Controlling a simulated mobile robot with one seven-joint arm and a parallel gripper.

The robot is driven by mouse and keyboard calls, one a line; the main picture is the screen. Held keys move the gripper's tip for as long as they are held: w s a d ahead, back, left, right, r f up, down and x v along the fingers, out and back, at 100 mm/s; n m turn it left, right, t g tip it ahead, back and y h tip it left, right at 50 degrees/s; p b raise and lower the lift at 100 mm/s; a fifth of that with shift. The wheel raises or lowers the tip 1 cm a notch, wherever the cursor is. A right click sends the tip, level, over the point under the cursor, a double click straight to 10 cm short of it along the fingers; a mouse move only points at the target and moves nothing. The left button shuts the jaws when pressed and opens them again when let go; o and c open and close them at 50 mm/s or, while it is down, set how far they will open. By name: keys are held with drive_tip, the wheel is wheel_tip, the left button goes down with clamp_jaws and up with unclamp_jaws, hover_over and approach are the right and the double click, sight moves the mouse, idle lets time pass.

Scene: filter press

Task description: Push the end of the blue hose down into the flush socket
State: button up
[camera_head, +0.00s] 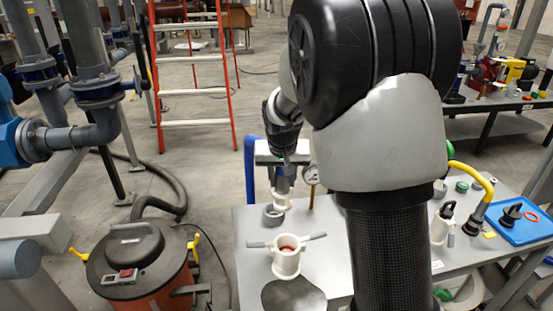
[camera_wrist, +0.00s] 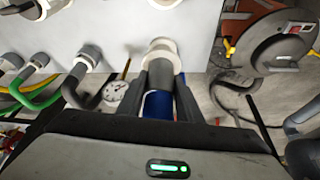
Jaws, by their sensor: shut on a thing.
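My gripper (camera_head: 283,172) is shut on the end of the blue hose. The blue hose (camera_head: 250,168) hangs behind it in the head view and shows between the fingers (camera_wrist: 162,92) in the wrist view (camera_wrist: 158,105). The hose end has a pale collar (camera_head: 281,201), pointing down above the table's back left part; it also shows in the wrist view (camera_wrist: 163,53). A white socket with two side levers and a red ring inside (camera_head: 287,262) stands upright nearer the front, apart from the hose end. Whether this is the flush socket carries no readable label.
A grey ring (camera_head: 272,215) lies near the hose end. A pressure gauge (camera_head: 311,175) stands close to its right. Yellow hose (camera_head: 475,177) and a blue tray (camera_head: 522,224) are at right. An orange vacuum (camera_head: 138,262) stands left of the grey table (camera_head: 245,285).

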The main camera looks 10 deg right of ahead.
drive_tip(key=s+r+p, duration=0.3)
drive_tip(key=s+p, duration=0.1)
drive_tip(key=s, duration=0.5)
wheel_tip(320, 180, down, 7)
drive_tip(key=b, duration=0.5)
drive_tip(key=shift+a, duration=0.15)
drive_tip(key=shift+s+f+b, duration=0.1)
drive_tip(key=shift+f+b, duration=2.4)
drive_tip(key=shift+f, duration=0.4)
drive_tip(key=o, duration=1.4)
drive_tip(key=shift+c, duration=0.2)
